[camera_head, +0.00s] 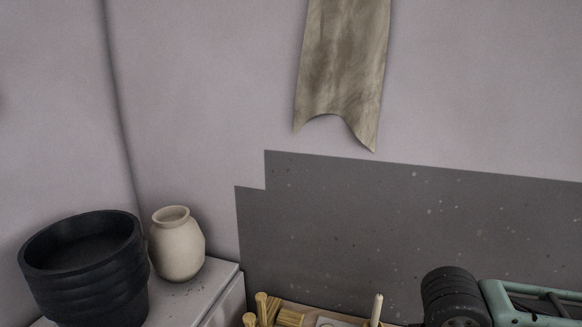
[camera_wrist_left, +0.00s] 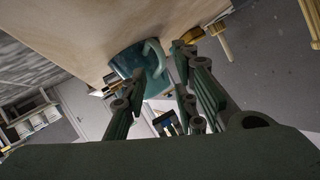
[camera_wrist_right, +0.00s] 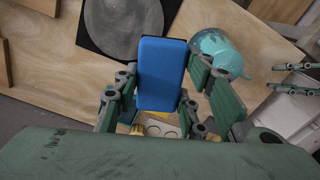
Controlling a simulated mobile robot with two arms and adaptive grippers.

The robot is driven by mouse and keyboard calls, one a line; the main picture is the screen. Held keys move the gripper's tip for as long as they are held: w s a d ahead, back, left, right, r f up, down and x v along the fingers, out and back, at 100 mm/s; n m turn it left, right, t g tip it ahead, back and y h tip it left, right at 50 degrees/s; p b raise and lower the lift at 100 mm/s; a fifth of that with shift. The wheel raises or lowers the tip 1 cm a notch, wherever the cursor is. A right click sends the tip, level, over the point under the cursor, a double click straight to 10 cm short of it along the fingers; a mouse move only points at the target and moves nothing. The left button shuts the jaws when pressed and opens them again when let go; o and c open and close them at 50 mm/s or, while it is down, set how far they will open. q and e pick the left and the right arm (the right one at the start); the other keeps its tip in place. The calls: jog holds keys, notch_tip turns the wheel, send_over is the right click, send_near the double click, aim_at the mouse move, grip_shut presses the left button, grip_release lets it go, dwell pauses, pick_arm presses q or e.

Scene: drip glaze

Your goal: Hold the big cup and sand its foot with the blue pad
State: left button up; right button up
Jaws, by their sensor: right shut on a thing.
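The blue pad (camera_wrist_right: 160,72) is held between the fingers of my right gripper (camera_wrist_right: 150,95) in the right wrist view. The big teal cup (camera_wrist_right: 218,50) is on the wooden table just right of the pad, apart from it. The cup (camera_wrist_left: 130,63) and its handle (camera_wrist_left: 155,58) also show in the left wrist view. My left gripper (camera_wrist_left: 160,88) is open, with its fingers apart near the handle side of the cup. Its fingertips (camera_wrist_right: 285,78) show at the right edge of the right wrist view, clear of the cup. I cannot make out the cup's foot.
A grey disc (camera_wrist_right: 124,22) on a black square (camera_wrist_right: 90,40) lies on the table beyond the pad. In the head view, black stacked pots (camera_head: 85,285) and a cream vase (camera_head: 177,245) stand on a cabinet at left. Wooden-handled tools (camera_head: 262,308) are at the bottom.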

pick_arm(q)
jog(key=x, duration=0.6)
jog(key=shift+w+d, duration=0.1)
jog(key=shift+d, duration=0.25)
jog(key=shift+c, duration=0.2)
grip_shut()
jog(key=shift+f, duration=0.1)
jog(key=shift+f, duration=0.15)
dwell(0.8)
